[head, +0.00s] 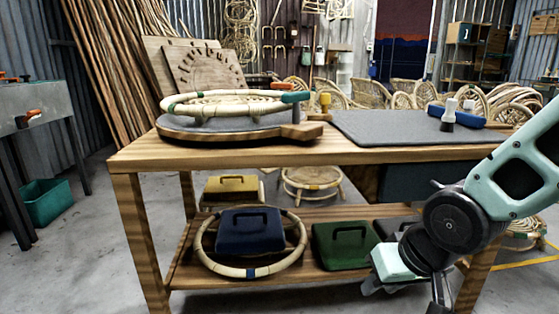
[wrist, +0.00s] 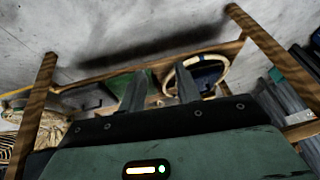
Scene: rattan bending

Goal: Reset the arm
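My arm reaches in from the right in the head view, with my gripper (head: 376,288) low in front of the bench's lower shelf, at the right of the green case (head: 341,246). In the wrist view, my gripper (wrist: 160,82) has its two grey fingers apart, and nothing shows held between them. The wooden workbench (head: 420,155) stands in front of me. Its lower shelf shows behind the fingers in the wrist view. Whether the gripper touches the shelf cannot be told.
On the bench top, a rattan ring (head: 240,104) rests over a round board, beside a grey mat (head: 400,127). On the shelf, a rattan hoop (head: 203,243) surrounds a blue case (head: 248,231). A metal stand (head: 35,105) is at left. Floor is clear at front left.

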